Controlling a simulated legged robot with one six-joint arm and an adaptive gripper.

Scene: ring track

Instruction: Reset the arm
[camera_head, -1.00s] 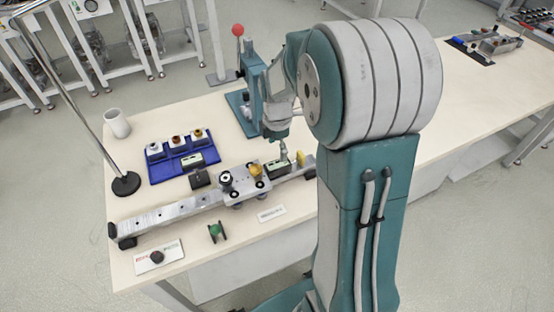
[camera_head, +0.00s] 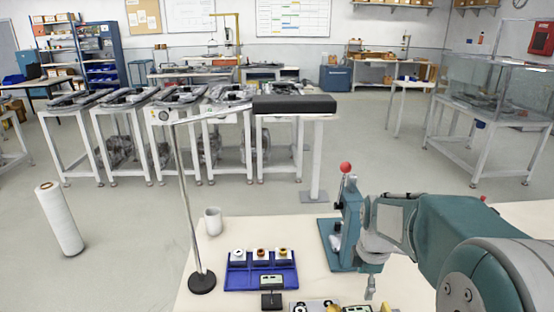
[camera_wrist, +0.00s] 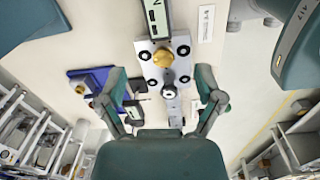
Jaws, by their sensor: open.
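My arm (camera_head: 450,240) enters the head view from the lower right and reaches toward the bench. In the wrist view my gripper (camera_wrist: 161,78) is open, with its two fingers spread wide and nothing between them held. Beyond the fingers is a metal carriage plate (camera_wrist: 150,70) with a yellow knob (camera_wrist: 164,57) and a dark round knob below it. A digital display (camera_wrist: 155,18) stands above the plate in that picture. In the head view the fingers are not clear, and the carriage is mostly cut off at the bottom edge.
A blue tray (camera_head: 236,281) with several small parts, a white cup (camera_head: 213,222), a stand with a round black base (camera_head: 202,283) and a teal press (camera_head: 342,240) with a red ball handle are on the bench. A white roll (camera_head: 60,218) stands on the floor.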

